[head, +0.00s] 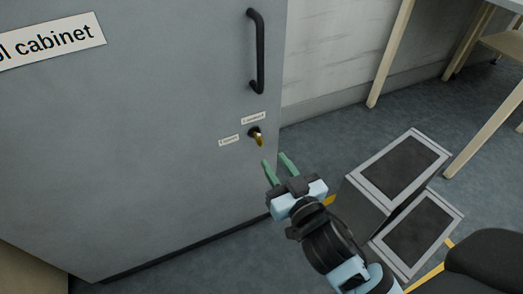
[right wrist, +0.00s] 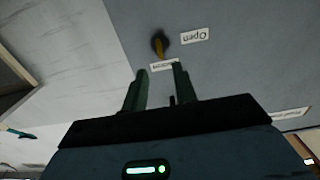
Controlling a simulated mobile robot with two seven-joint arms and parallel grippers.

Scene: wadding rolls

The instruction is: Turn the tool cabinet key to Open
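The tool cabinet (head: 150,130) is a large grey door with a "cabinet" sign at the upper left. A small brass key (head: 258,139) sits in a dark lock near the door's right edge, below the handle. One small label is above the key and one is to its left. In the right wrist view the key (right wrist: 160,48) is beyond the fingertips, and the label beside it reads "Open" upside down. My right gripper (head: 275,160) is open, its green fingers just below and right of the key, apart from it and empty. My left gripper is not in view.
A black vertical handle (head: 258,50) is on the door above the lock. A grey step unit with dark treads (head: 402,168) stands on the floor to the right. A wooden-legged table (head: 392,50) is at the upper right. The space between gripper and key looks clear.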

